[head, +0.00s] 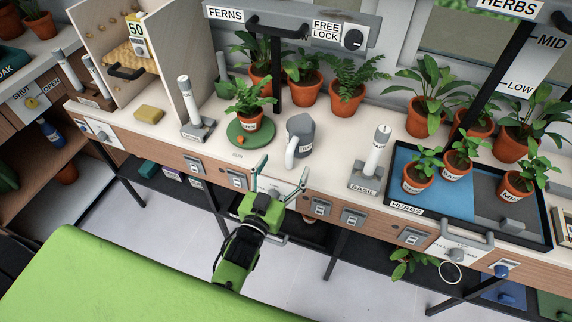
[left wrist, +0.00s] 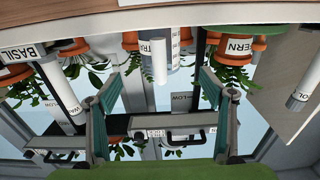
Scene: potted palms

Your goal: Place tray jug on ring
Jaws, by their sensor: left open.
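The jug (head: 301,128) is grey with a white handle and a partly readable label. It stands upright on the white counter, right of the fern on a round green saucer (head: 267,137). In the left wrist view, which looks upside down, the jug (left wrist: 173,50) shows beyond the fingers, its white handle towards me. My left gripper (head: 282,170) is open and empty at the counter's front edge, just short of the jug; it also shows in the left wrist view (left wrist: 160,88). I cannot clearly identify the ring; a white circle (head: 449,272) shows below the herbs tray. My right gripper is not in view.
A white post on a grey base (head: 374,160) labelled BASIL stands right of the jug. Another post (head: 188,108) and a yellow sponge (head: 149,114) are left. The herbs tray (head: 395,172) holds several potted plants. Ferns stand behind. Bare counter lies between jug and BASIL post.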

